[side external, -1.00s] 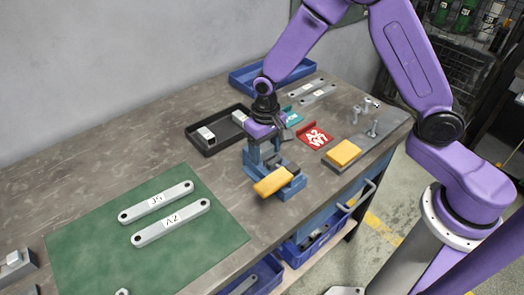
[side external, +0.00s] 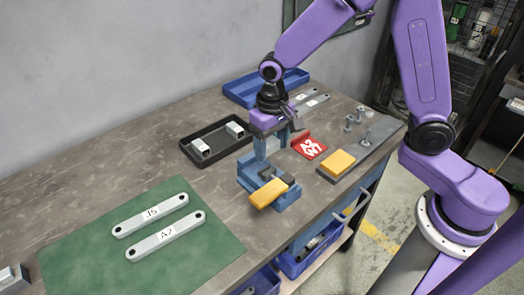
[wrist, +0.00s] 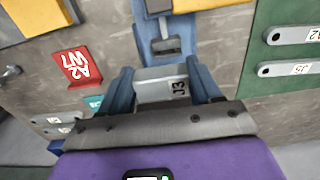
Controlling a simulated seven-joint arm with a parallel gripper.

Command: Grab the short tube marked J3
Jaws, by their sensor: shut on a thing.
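The short tube marked J3 (wrist: 157,82) is a grey metal piece with a white label, held between the two blue fingers of my gripper (wrist: 163,74) in the wrist view. My gripper is shut on it. In the side view my gripper (side external: 272,147) is just behind the blue vise (side external: 258,172), and the tube is mostly hidden between the fingers there.
A black tray (side external: 186,148) holds two short tubes with unreadable labels. The vise has a yellow block (side external: 268,194) at its front. A red bracket (side external: 309,146), a yellow-topped block (side external: 336,163) and upright bolts stand right. A green mat (side external: 85,245) carries long bars.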

